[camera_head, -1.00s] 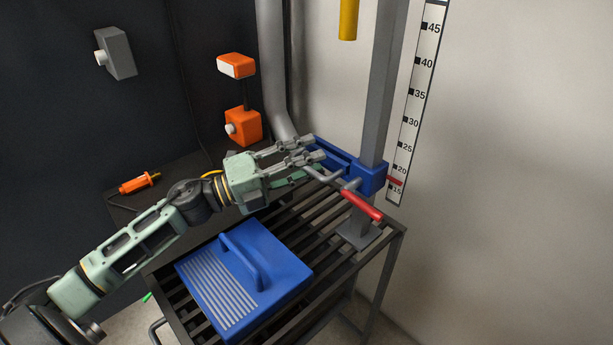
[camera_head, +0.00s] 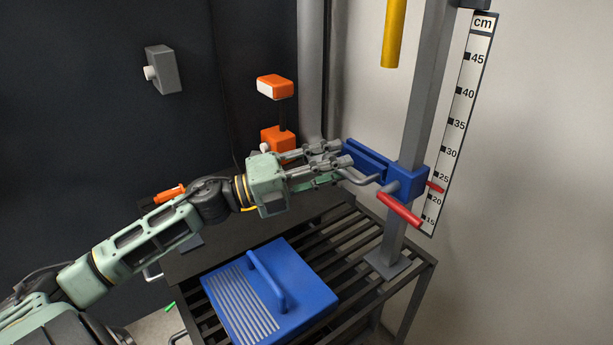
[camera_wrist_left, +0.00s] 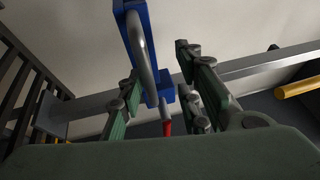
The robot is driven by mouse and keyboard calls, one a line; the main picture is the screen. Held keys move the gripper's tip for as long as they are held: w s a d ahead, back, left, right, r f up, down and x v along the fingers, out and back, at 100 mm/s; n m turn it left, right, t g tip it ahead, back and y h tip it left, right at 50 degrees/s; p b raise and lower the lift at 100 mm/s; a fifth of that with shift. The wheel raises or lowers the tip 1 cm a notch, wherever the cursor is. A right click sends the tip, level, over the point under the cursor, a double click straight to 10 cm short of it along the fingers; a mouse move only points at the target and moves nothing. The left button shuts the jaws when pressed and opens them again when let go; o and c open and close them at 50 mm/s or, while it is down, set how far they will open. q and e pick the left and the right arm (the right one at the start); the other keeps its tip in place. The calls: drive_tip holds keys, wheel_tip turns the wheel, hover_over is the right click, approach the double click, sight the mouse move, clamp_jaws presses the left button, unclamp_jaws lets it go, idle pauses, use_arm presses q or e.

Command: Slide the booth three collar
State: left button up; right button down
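The blue collar (camera_head: 405,184) sits around the grey upright post (camera_head: 428,95), with a red pointer (camera_head: 436,187) between 20 and 25 on the cm scale. A grey bent handle bar (camera_head: 360,178) and a red-gripped lever (camera_head: 400,211) stick out from it. My left gripper (camera_head: 345,155) is at the collar's handle side. In the left wrist view, the bar (camera_wrist_left: 146,62) passes between the spread fingers of my left gripper (camera_wrist_left: 165,92). It lies close to the left finger, with a gap to the right one. My right gripper is in neither view.
A blue case with a handle (camera_head: 257,305) lies on the black slatted table (camera_head: 345,232) below my arm. An orange device (camera_head: 277,138) stands behind the gripper. A yellow cylinder (camera_head: 394,35) hangs above, left of the post. The post above the collar looks clear.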

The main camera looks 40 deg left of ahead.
use_arm(q)
drive_tip(key=v, duration=0.7)
drive_tip(key=shift+s, duration=0.2)
idle(0.4)
drive_tip(key=shift+p, duration=0.5)
drive_tip(key=shift+f, duration=0.1)
